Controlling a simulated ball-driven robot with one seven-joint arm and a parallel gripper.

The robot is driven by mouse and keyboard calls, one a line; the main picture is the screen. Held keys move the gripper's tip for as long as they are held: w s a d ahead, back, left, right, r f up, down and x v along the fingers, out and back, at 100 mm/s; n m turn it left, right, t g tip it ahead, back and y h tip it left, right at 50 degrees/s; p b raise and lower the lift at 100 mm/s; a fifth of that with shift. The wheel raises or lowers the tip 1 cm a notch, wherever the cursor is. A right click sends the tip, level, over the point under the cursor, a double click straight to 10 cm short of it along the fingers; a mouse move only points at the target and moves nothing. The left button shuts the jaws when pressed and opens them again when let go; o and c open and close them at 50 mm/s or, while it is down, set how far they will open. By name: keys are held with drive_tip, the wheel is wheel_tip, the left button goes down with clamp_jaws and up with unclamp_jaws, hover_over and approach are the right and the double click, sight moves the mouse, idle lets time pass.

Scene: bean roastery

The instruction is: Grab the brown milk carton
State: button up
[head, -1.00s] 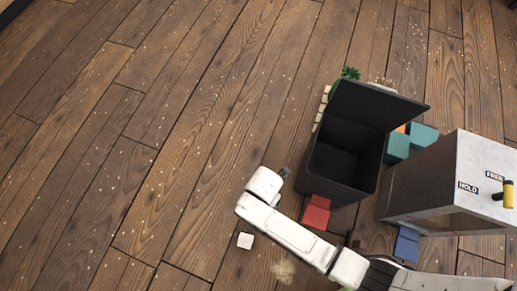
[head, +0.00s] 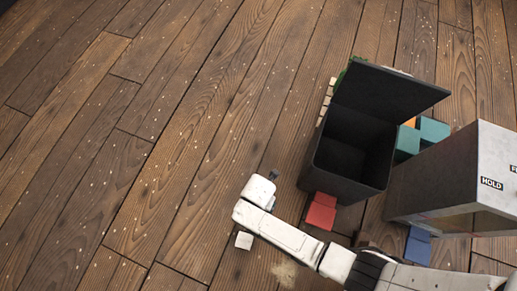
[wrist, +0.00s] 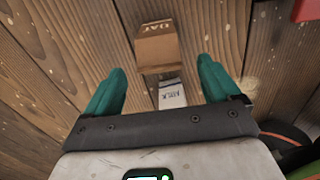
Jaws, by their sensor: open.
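A white carton (wrist: 172,94) with dark lettering sits just below the brown one in the picture, nearer my palm. In the head view I cannot make out the brown carton; my arm probably covers it. A small white shape (head: 244,240) beside my arm there looks like the white carton.
A grey box (head: 445,190) marked HOLD stands farther right, near teal blocks (head: 433,130) and a blue block (head: 418,245). The floor at left is clear.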

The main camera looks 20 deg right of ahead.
wheel_tip(320, 180, down, 3)
drive_tip(key=shift+w+f+b, duration=0.1)
drive_tip(key=shift+f+b, duration=0.1)
drive_tip(key=shift+b, duration=0.7)
drive_tip(key=c, duration=1.4)
